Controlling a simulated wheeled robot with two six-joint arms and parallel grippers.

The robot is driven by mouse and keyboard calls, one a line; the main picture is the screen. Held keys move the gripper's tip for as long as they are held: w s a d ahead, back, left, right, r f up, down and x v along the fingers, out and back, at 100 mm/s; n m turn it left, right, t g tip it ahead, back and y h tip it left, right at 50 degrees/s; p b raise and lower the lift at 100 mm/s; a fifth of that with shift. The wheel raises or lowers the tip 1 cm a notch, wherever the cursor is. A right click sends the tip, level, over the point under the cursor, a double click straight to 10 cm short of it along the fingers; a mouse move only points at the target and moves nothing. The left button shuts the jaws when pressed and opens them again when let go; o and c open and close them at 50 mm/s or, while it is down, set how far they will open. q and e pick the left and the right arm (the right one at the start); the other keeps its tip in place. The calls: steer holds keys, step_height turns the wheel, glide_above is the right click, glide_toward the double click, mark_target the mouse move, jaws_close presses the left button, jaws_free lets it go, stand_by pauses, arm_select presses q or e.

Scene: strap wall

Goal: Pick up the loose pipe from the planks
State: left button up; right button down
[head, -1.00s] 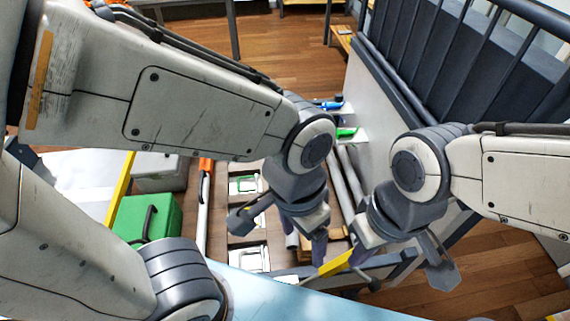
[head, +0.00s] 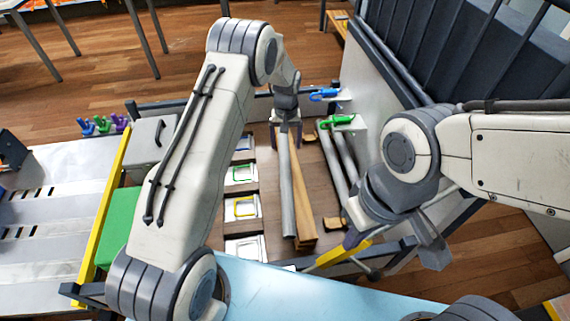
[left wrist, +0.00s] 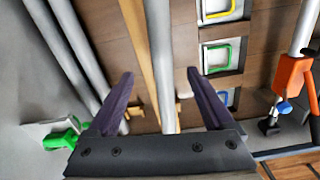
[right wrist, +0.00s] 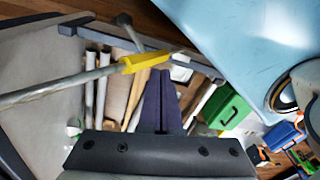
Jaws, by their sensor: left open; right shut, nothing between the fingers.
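The loose pipe (head: 288,195) is a grey tube lying lengthwise along the light wooden planks (head: 306,225) inside the floor frame. My left gripper (head: 287,128) is at the pipe's far end, pointing down. In the left wrist view, its purple fingers (left wrist: 157,80) are spread wide on either side of the pipe (left wrist: 160,60), with a plank (left wrist: 138,50) beside it. I cannot tell how high the fingertips are above the pipe. My right gripper (head: 350,240) is shut and empty near the frame's front right; its closed fingers also show in the right wrist view (right wrist: 160,80).
Two more pipes (head: 345,165) lie by the wall panel at right. Blue (head: 323,95) and green (head: 338,122) clips stick out there. Square plates (head: 242,175) line the planks' left. A yellow-ended rod (head: 340,255) is near my right gripper. A green box (head: 120,225) stands left.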

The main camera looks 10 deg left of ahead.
mark_target(285, 160)
arm_select(q)
steer(key=f, duration=0.5)
steer(key=shift+w+a+f+p, duration=0.15)
steer(key=shift+a+f+p, duration=0.15)
steer(key=shift+a+f, duration=0.1)
steer(key=shift+w+d+f+p, duration=0.15)
steer(key=shift+f+p, duration=0.15)
steer(key=shift+f, duration=1.1)
steer(key=shift+w+a+f+p, duration=0.1)
steer(key=shift+f+p, duration=0.15)
steer(key=shift+f, duration=1.1)
steer(key=shift+c, duration=0.3)
jaws_close()
